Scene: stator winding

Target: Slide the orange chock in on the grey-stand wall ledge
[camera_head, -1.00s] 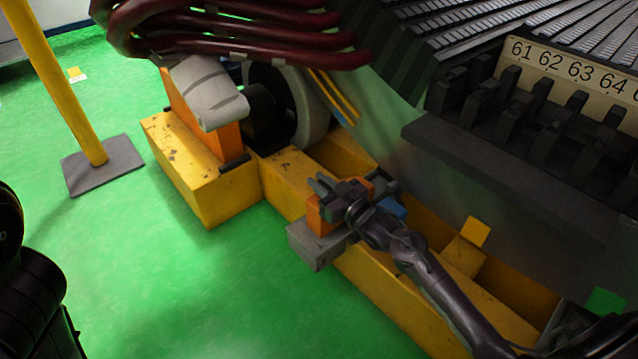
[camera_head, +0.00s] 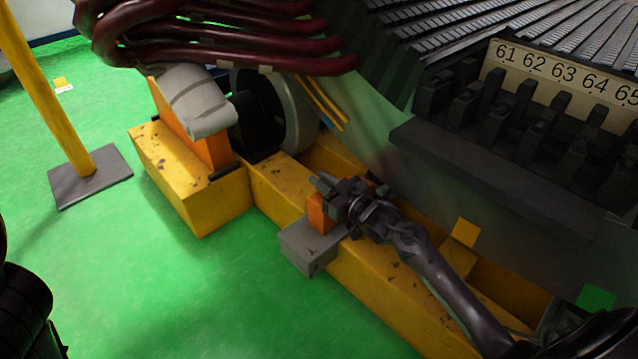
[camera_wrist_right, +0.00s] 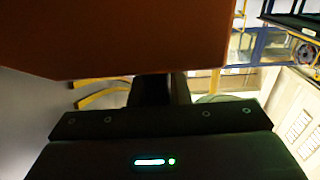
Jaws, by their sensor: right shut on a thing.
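The orange chock (camera_head: 319,214) is in the head view, at the grey stand (camera_head: 308,247), close against its upper face. My right gripper (camera_head: 330,189) is shut on the chock, and its dark fingers and wrist cover much of the chock's top and right side. In the right wrist view the chock (camera_wrist_right: 130,38) fills the upper left as a large dark orange face. The stand's ledge is hidden by the chock and gripper, so I cannot tell how far in the chock sits. My left gripper is not in view.
The grey stand is beside a yellow beam (camera_head: 385,290). A yellow block (camera_head: 195,180) carries an orange and grey support at the left. The large stator (camera_head: 470,195) with numbered slots rises close at the right. Green floor (camera_head: 190,295) is open at the front left.

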